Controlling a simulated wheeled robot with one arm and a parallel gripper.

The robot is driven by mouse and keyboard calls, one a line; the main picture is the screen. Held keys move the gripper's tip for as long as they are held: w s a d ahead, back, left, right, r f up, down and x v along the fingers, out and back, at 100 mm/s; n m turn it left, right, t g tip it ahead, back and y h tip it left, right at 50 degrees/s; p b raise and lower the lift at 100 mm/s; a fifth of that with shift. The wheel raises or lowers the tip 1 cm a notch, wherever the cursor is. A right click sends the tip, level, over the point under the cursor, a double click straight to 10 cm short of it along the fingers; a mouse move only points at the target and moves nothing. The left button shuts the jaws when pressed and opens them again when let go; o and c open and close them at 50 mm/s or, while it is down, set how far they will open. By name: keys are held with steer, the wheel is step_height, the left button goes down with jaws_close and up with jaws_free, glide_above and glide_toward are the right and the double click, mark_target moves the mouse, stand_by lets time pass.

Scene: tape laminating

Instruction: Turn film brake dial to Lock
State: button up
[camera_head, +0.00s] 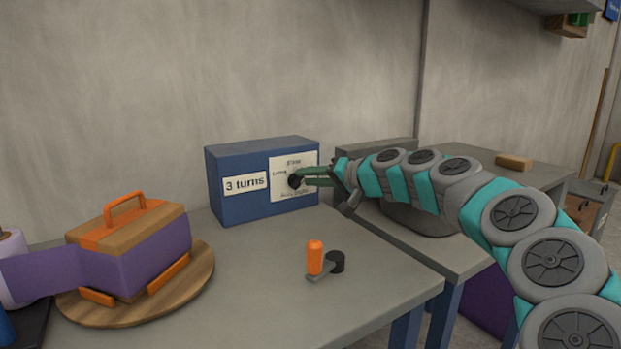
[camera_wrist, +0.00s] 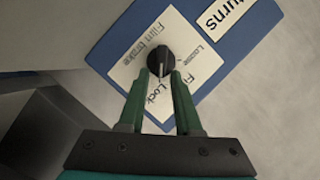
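The film brake dial (camera_wrist: 160,61) is a round black knob with a pale pointer line, on a white label card (camera_wrist: 127,70) on the blue box (camera_head: 240,200). In the wrist view the pointer runs down the picture, toward the side of the card with the word Lock. The word Loose is to the right of the dial. The green fingers of my gripper (camera_wrist: 161,73) stand apart, one on each side of the dial at its near edge. I cannot tell whether they press on it. In the head view, the dial (camera_head: 295,181) is at the fingertips.
The box bears a "3 turns" sign (camera_head: 245,183). An orange-handled crank (camera_head: 315,258) is on the grey table (camera_head: 240,290) in front. A purple-wrapped parcel (camera_head: 150,255) with an orange handle sits on a round wooden board (camera_head: 195,283) at left. The table between parcel and crank is clear.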

steer(key=shift+o, duration=0.8)
steer(key=v, duration=0.8)
